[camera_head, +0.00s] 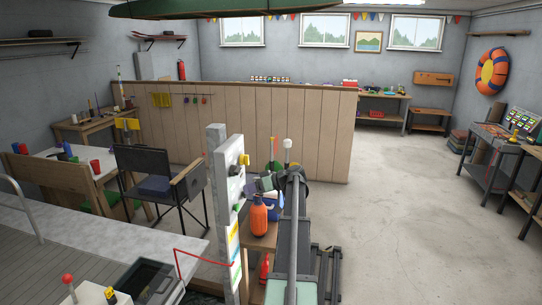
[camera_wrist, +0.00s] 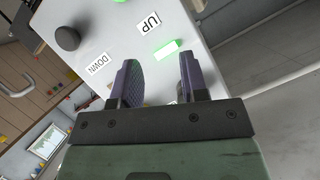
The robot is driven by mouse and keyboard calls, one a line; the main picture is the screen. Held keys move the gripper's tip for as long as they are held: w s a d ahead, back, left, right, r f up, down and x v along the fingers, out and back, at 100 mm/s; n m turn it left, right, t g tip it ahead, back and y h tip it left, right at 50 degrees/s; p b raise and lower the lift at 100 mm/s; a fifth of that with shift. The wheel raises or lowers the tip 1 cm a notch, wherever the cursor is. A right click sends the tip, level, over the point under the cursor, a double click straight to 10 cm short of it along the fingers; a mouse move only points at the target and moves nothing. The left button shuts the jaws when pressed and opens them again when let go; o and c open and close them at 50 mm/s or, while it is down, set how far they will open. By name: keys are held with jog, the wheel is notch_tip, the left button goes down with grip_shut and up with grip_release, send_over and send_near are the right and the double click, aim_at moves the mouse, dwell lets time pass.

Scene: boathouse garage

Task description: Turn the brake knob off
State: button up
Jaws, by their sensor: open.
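In the wrist view the panel (camera_wrist: 205,22) shows tilted, with a round black knob (camera_wrist: 67,38) at the left, UP and DOWN labels and a lit green bar (camera_wrist: 167,49). No brake label is readable, so I cannot tell which knob is the brake knob. My gripper (camera_wrist: 160,75) is open and empty, its fingers pointing at the panel around the green bar. In the head view my gripper (camera_head: 252,187) is close beside the panel face.
An orange bottle (camera_head: 259,216) stands on a small wooden stand below my gripper. A folding chair (camera_head: 160,180) is left of the post, and a wooden partition (camera_head: 290,130) is behind.

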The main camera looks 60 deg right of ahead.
aim_at(245, 160)
jog(key=s+d+r+n+t, duration=0.4)
jog(key=d+r, duration=0.3)
jog(key=d, duration=0.5)
jog(key=x, duration=1.1)
jog(key=shift+r, duration=0.15)
grip_shut()
